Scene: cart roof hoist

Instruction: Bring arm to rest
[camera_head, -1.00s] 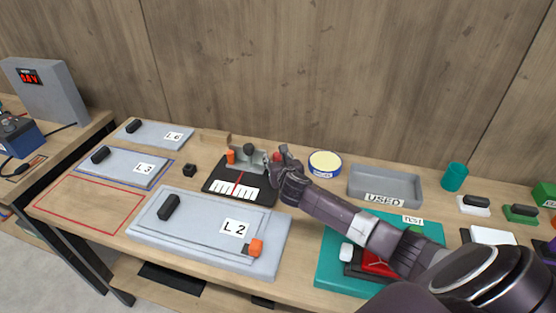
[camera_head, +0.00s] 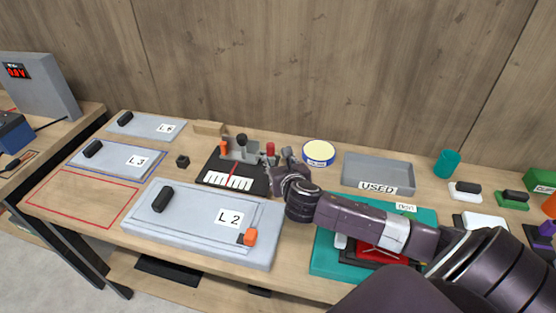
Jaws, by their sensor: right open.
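My right arm reaches in from the lower right over the teal mat. My right gripper (camera_head: 277,160) is open and empty, beside the right edge of the black gauge board (camera_head: 230,170). The board carries a white scale, a grey fixture (camera_head: 245,150), an orange peg, a black knob and a red knob (camera_head: 270,149). The fingertips are close to the red knob; I cannot tell whether they touch it. My left gripper is not in view.
Panel L2 (camera_head: 205,213) lies front left, with panels L3 (camera_head: 120,158) and L6 (camera_head: 148,126) behind it. A grey USED tray (camera_head: 378,170) and a yellow-topped round tin (camera_head: 319,152) stand behind my arm. The red-outlined area (camera_head: 80,195) is bare.

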